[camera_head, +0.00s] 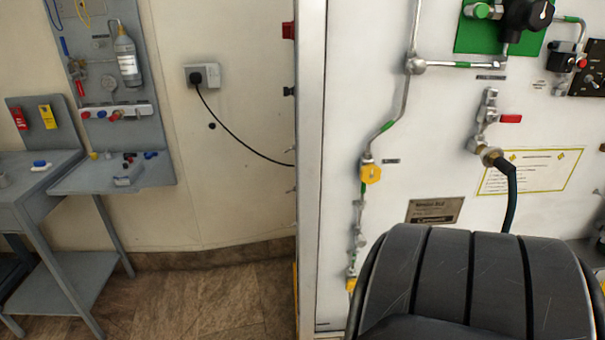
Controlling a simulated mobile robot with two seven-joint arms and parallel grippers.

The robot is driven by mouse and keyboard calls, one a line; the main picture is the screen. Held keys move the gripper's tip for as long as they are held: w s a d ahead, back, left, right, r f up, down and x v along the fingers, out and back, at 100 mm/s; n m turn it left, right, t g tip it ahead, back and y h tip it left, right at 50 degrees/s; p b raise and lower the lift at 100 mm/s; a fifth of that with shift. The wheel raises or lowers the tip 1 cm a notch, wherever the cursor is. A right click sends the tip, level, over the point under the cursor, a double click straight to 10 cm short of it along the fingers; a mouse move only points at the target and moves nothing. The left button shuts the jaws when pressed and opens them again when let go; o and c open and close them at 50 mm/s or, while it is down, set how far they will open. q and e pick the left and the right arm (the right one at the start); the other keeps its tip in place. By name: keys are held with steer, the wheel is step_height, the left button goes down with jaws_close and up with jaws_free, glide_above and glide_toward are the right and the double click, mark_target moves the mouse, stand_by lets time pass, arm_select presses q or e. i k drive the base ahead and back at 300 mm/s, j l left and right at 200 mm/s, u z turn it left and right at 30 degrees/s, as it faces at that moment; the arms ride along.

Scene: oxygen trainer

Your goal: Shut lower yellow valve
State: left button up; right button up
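On the white panel, a pipe with green bands runs down the left side. A yellow valve handle (371,174) sits on this pipe at mid height. A second yellow piece (351,285) shows lower on the same pipe, near the panel's bottom edge. It is small and partly cut off by the dark ribbed object in front, so its handle position cannot be told. Neither of my grippers shows in the view.
A large dark ribbed object (470,275) fills the lower right, in front of the panel. A red-handled valve (510,118) with a dark hose is at right. A grey workbench (60,200) stands at left. The brown floor (215,295) between is clear.

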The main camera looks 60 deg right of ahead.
mark_target(350, 285)
steer(key=i+z, duration=0.2)
steer(key=z, duration=0.2)
steer(key=i+z, duration=0.2)
steer(key=z, duration=0.2)
steer(key=i+j+z, duration=0.1)
steer(key=z, duration=0.3)
steer(key=i+j+z, duration=0.2)
steer(key=z, duration=0.15)
steer(key=i, duration=0.05)
